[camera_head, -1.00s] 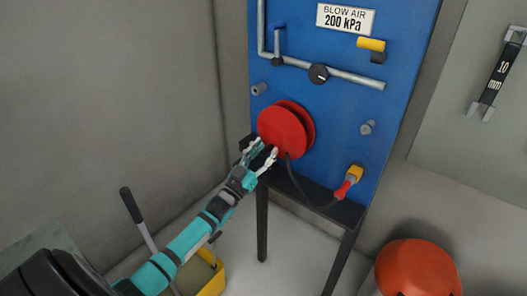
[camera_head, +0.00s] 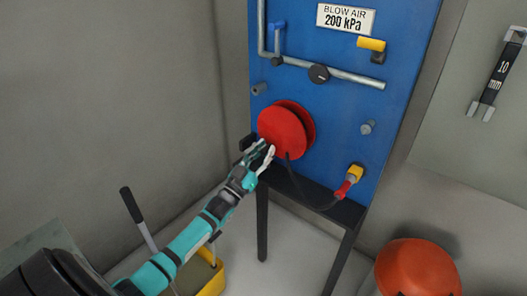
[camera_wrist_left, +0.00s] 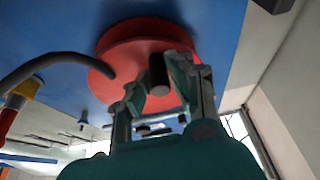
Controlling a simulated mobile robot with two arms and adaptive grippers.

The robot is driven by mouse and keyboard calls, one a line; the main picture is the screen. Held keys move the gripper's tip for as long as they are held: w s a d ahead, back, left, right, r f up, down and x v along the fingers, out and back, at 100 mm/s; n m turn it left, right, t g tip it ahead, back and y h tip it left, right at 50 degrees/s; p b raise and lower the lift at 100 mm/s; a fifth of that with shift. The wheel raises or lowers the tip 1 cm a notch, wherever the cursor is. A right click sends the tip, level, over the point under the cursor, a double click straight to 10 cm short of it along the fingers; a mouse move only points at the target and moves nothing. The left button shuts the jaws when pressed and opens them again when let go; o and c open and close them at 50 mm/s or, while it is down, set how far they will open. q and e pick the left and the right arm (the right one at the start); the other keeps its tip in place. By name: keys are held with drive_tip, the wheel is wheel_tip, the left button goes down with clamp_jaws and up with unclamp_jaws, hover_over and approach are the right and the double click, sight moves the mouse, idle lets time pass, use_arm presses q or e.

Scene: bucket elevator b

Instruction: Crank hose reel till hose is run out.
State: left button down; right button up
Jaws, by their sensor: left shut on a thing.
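The red hose reel (camera_head: 283,132) is mounted on the blue panel; it also shows in the left wrist view (camera_wrist_left: 125,65). A short black crank handle (camera_wrist_left: 158,72) stands out from its face. My left gripper (camera_head: 264,154) is at the reel's lower left edge. In the left wrist view its fingers (camera_wrist_left: 160,84) are shut on the handle, one on each side. A black hose (camera_head: 301,190) hangs from the reel in a short curve to a red nozzle (camera_head: 343,188) at a yellow fitting (camera_head: 356,172). My right gripper is not in view.
Above the reel are a grey pipe (camera_head: 350,77), a black knob (camera_head: 319,73) and a yellow-handled valve (camera_head: 371,44). A grey peg (camera_head: 367,127) is right of the reel. An orange dome-shaped object (camera_head: 416,268) is at lower right, a yellow container (camera_head: 212,280) at lower left.

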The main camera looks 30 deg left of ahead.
sight(287, 148)
use_arm(q)
drive_tip(key=shift+n, duration=0.3)
drive_tip(key=shift+d+f+n+y, duration=0.1)
drive_tip(key=shift+d+n+y, duration=0.1)
drive_tip(key=shift+n+y, duration=0.15)
